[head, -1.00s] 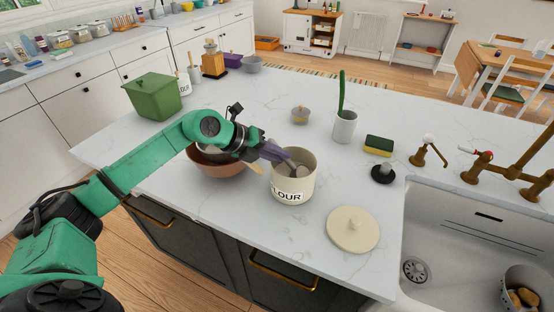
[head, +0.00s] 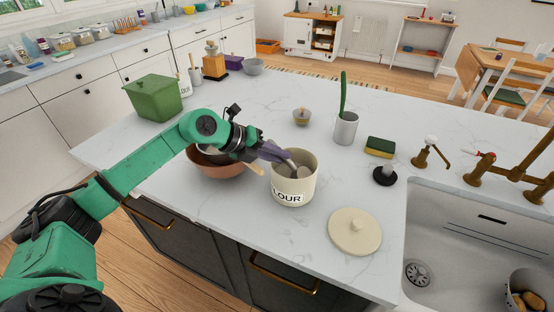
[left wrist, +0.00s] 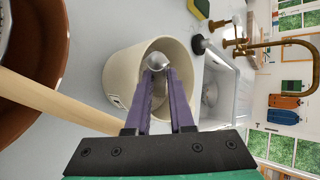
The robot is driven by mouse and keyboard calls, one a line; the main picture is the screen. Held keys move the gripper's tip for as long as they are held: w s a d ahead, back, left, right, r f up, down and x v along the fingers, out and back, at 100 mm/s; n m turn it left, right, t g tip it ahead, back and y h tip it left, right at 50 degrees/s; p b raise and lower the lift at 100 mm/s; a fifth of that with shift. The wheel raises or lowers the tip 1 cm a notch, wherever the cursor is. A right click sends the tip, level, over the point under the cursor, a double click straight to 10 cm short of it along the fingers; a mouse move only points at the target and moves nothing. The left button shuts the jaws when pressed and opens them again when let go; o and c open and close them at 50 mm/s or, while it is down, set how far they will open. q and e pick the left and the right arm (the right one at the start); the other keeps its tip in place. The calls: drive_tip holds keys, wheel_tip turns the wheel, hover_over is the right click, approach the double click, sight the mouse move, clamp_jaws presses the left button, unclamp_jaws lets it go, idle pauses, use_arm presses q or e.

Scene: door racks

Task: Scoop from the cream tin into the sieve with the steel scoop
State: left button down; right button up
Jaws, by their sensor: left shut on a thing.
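The cream tin (head: 293,190), with a flour label, stands open on the island counter; it also shows in the left wrist view (left wrist: 118,80). My left gripper (head: 287,158) reaches into its mouth from the left, purple fingers shut on the steel scoop (head: 301,172). In the left wrist view the scoop's shiny end (left wrist: 157,62) shows beyond the fingertips, inside the tin's rim; its contents are hard to see. A brown bowl (head: 218,170) stands left of the tin. A grey rim in it, perhaps the sieve (head: 207,149), is mostly hidden behind my arm. My right gripper is out of view.
A wooden handle (head: 254,169) sticks out of the bowl toward the tin. A cream lid (head: 354,231) lies right of the tin. A small pot (head: 302,117), a grey cup (head: 345,128), a sponge (head: 379,147) and the sink (head: 470,240) are farther right. A green box (head: 155,98) stands back left.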

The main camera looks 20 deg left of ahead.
use_arm(q)
drive_tip(key=a+r+n+t+h+b, duration=0.1)
drive_tip(key=a+r+n+h+b, duration=0.2)
drive_tip(key=a+r+h+b, duration=0.2)
drive_tip(key=shift+w+a+r+t+h+b, duration=0.25)
drive_tip(key=shift+a+r+t+h+b, duration=0.1)
drive_tip(key=shift+h+b, duration=0.45)
drive_tip(key=shift+s+d, duration=0.1)
